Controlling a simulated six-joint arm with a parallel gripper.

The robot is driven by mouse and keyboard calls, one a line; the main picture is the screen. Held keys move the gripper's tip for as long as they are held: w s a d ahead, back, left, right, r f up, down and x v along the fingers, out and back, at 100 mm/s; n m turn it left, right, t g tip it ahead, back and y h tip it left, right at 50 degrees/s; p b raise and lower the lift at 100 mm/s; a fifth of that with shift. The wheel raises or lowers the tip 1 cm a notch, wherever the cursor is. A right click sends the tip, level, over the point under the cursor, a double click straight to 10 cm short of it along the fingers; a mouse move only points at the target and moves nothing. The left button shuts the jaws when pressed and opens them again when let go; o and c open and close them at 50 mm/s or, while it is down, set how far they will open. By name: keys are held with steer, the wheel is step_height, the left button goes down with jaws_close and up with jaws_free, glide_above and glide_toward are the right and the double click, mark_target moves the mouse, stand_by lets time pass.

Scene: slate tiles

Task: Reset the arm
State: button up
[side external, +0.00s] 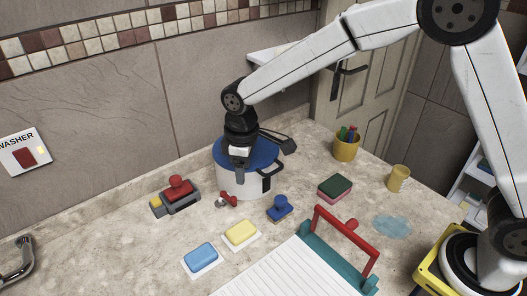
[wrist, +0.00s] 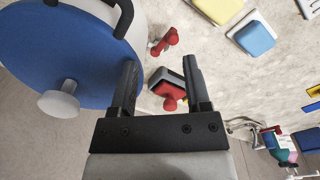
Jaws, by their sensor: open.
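My gripper (side external: 240,172) hangs over the front of a white pot (side external: 234,183) with a blue lid (side external: 262,154). In the wrist view my gripper (wrist: 160,68) is open, its two black fingers apart with nothing held between them. The lid (wrist: 55,50) fills the left of that view, with a pale knob (wrist: 58,104) on it. A red and grey device (wrist: 166,88) shows beyond the gap between the fingers, lower down on the counter. I cannot tell from these views whether the fingers touch the pot.
The red device (side external: 178,192) stands left of the pot. A small red item (side external: 228,198), a blue stamp (side external: 279,207), yellow soap (side external: 241,233) and blue soap (side external: 201,257) lie in front. A sponge (side external: 335,187), pen cup (side external: 346,148), mug (side external: 398,178) and red-handled teal frame (side external: 345,238) occupy the right.

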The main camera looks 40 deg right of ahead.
steer(key=s+d+f+m+t, duration=0.1)
steer(key=s+d+m, duration=0.7)
steer(key=s+d, duration=0.9)
steer(key=shift+f+t, duration=0.25)
steer(key=shift+t, duration=0.35)
